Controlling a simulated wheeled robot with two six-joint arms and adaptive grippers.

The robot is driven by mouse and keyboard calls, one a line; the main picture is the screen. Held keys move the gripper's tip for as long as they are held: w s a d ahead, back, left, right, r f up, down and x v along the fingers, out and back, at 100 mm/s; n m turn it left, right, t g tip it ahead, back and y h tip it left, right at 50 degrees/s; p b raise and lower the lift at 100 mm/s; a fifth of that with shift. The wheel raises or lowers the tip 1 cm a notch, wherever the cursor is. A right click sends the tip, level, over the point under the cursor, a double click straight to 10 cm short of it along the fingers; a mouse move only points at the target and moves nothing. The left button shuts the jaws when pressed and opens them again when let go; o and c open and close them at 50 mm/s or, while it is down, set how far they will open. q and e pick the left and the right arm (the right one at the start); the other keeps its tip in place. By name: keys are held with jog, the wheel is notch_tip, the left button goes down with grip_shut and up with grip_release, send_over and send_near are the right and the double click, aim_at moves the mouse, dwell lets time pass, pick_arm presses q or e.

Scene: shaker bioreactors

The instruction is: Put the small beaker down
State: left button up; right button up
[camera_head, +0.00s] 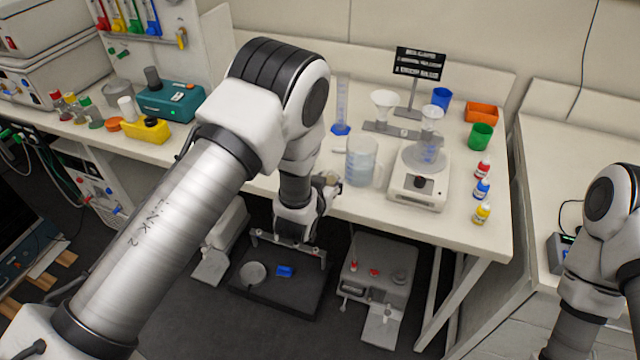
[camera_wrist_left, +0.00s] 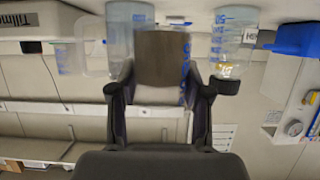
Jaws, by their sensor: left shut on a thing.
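My left gripper (camera_head: 327,190) is at the table's front edge, just left of the large clear jug (camera_head: 361,162). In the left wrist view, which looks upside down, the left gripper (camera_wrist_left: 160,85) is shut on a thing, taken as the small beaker. A grey-brown shape (camera_wrist_left: 162,58) fills the space between its fingers; clear beaker walls cannot be made out. The large jug (camera_wrist_left: 128,40) shows behind it. A clear vessel with blue marks stands on the white balance (camera_head: 418,191). My right gripper is outside the picture.
The white table (camera_head: 325,203) also holds a graduated cylinder (camera_head: 341,105), a funnel (camera_head: 384,100), a green cup (camera_head: 480,137) and small bottles. A yellow container (camera_head: 147,130) and teal device (camera_head: 171,101) stand left. Bare tabletop shows at the front, left of the balance.

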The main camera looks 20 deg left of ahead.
aim_at(321, 174)
pick_arm(q)
jog(key=w+a, duration=0.1)
jog(key=w, duration=0.1)
jog(key=w+a+b, duration=0.1)
jog(key=w+a, duration=0.2)
jog(key=shift+w+f, duration=0.35)
jog(key=shift+f, duration=0.05)
jog(key=shift+w+f+b, duration=0.2)
jog(key=shift+f+b, duration=0.05)
jog(key=shift+b, duration=0.1)
notch_tip(321, 174, down, 3)
jog(key=shift+d+r+b, duration=0.1)
jog(key=shift+b, duration=0.75)
jog(key=shift+f, duration=0.2)
jog(key=o, duration=1.3)
jog(key=shift+r, duration=0.1)
